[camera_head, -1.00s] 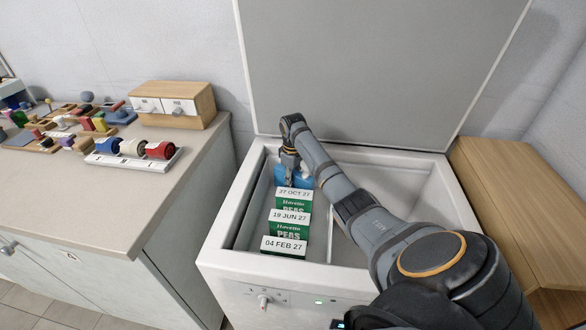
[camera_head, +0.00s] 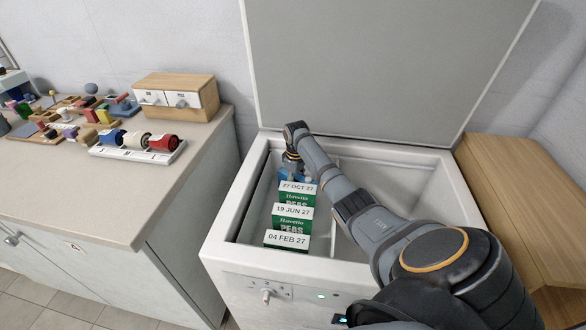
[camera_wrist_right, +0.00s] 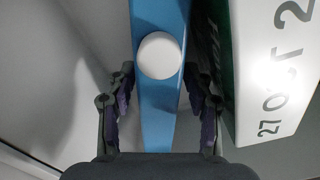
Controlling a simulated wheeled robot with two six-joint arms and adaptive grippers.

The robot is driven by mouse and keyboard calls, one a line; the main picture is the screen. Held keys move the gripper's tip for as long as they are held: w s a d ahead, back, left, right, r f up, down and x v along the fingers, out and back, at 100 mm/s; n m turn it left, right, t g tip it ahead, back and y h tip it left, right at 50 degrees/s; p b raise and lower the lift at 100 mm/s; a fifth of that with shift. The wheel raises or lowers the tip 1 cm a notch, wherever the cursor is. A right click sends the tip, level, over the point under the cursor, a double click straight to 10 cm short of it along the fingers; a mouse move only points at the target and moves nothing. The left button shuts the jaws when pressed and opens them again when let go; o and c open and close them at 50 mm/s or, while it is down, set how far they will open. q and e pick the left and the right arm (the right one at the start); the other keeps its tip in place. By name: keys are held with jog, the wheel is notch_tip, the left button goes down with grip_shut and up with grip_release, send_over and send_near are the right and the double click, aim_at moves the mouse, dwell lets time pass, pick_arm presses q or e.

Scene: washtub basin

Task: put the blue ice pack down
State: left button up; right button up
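The blue ice pack (camera_wrist_right: 172,115), with a round white cap (camera_wrist_right: 159,55), stands on edge between the fingers of my right gripper (camera_wrist_right: 160,85) in the right wrist view. The fingertips lie against both its sides. In the head view, only a little of the blue ice pack (camera_head: 283,173) shows behind the pea boxes, low inside the chest freezer (camera_head: 222,235). My right gripper (camera_head: 293,165) points down into the freezer there. Whether the pack touches the floor is hidden. My left gripper is not in view.
Green pea boxes with white date labels stand in a row: 27 OCT 27 (camera_head: 297,188), 19 JUN 27 (camera_head: 293,211) and 04 FEB 27 (camera_head: 287,240). The nearest box is close beside the pack. The freezer lid (camera_head: 380,65) is open. A counter (camera_head: 120,190) stands left.

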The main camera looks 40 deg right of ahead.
jog(key=shift+d, duration=0.1)
jog(key=shift+r, duration=0.35)
notch_tip(320, 180, up, 12)
jog(key=shift+f+p, duration=0.2)
jog(key=shift+p, duration=0.35)
